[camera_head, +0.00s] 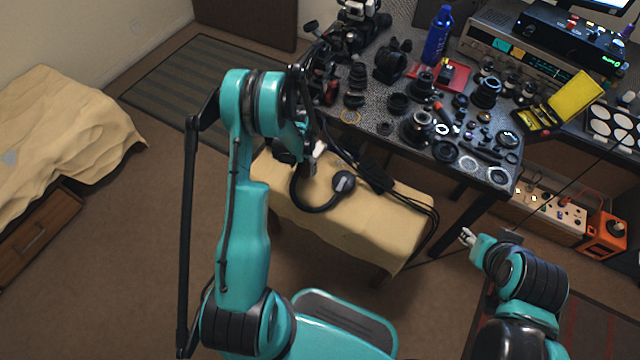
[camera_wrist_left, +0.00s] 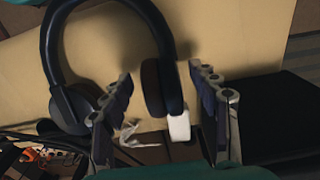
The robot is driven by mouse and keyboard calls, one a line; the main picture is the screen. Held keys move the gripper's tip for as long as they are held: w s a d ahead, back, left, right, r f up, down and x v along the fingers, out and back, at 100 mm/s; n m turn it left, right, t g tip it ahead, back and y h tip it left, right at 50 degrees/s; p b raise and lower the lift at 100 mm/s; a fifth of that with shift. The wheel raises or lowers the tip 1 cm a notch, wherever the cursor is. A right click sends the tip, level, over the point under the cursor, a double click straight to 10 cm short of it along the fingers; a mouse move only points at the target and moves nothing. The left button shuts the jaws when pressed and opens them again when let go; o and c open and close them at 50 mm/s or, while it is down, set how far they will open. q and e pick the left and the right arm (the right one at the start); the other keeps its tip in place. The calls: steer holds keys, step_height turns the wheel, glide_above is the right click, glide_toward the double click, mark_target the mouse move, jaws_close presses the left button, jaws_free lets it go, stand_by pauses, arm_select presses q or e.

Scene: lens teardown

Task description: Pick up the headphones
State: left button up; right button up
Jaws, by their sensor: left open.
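The dark headphones (camera_head: 318,206) lie on a beige-covered bench, their curved band toward the front. One ear cup (camera_head: 343,184) shows clearly; the other is partly hidden by my left gripper (camera_head: 311,163). In the left wrist view the headphones (camera_wrist_left: 163,30) show a band and two ear cups. My left gripper (camera_wrist_left: 161,72) is open there, with the right-hand ear cup (camera_wrist_left: 160,88) between its fingers in the picture; I cannot tell whether they touch it. My right gripper (camera_head: 467,237) is at the lower right, away from the headphones, too small to read its jaws.
The beige bench (camera_head: 395,225) has bare cover around the headphones, with dark cables along its right side. Behind it a dark worktable (camera_head: 375,115) holds several lens parts, a blue bottle (camera_head: 437,36) and a yellow case (camera_head: 575,95). An orange box (camera_head: 607,236) stands at right.

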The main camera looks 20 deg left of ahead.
arm_select(q)
steer(key=c, duration=0.3)
jaws_close()
